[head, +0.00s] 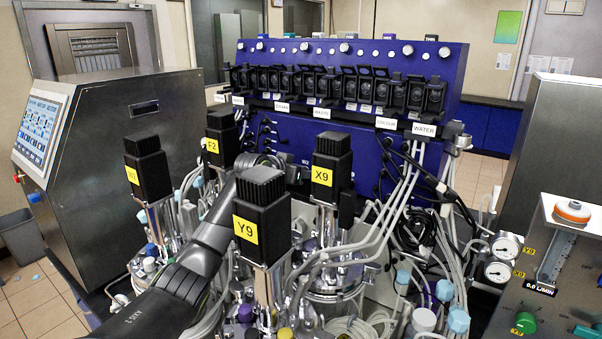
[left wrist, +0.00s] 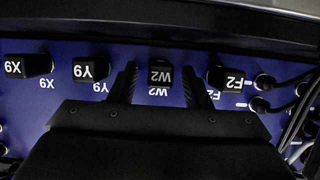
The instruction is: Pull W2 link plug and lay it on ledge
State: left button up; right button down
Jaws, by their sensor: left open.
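The W2 link plug (left wrist: 160,76) is a small black block with a white W2 label, seated on the blue panel (left wrist: 120,104) above the printed W2 mark in the left wrist view. My left gripper (left wrist: 160,72) is open, with one dark finger on each side of the W2 plug. Whether the fingers touch it cannot be told. I cannot make out the ledge clearly. My right gripper is not in view.
Similar plugs X9 (left wrist: 30,66), Y9 (left wrist: 90,68) and F2 (left wrist: 228,79) sit along the same row. Black cables (left wrist: 280,92) plug in beside F2. Motor heads Y9 (head: 262,215) and X9 (head: 332,168) stand close to my left arm, among many tubes.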

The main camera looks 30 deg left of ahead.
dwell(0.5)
pick_arm(q)
grip_shut()
jog(key=shift+s+a, duration=0.25)
jog(key=shift+s, duration=1.25)
jog(key=shift+s+a, duration=0.2)
jog(key=shift+s, duration=1.25)
jog(key=shift+w, duration=0.1)
jog(key=shift+w+d, duration=0.2)
jog(key=shift+w, duration=0.85)
jog(key=shift+w+d, duration=0.15)
jog(key=shift+w, duration=0.9)
jog(key=shift+f, duration=0.2)
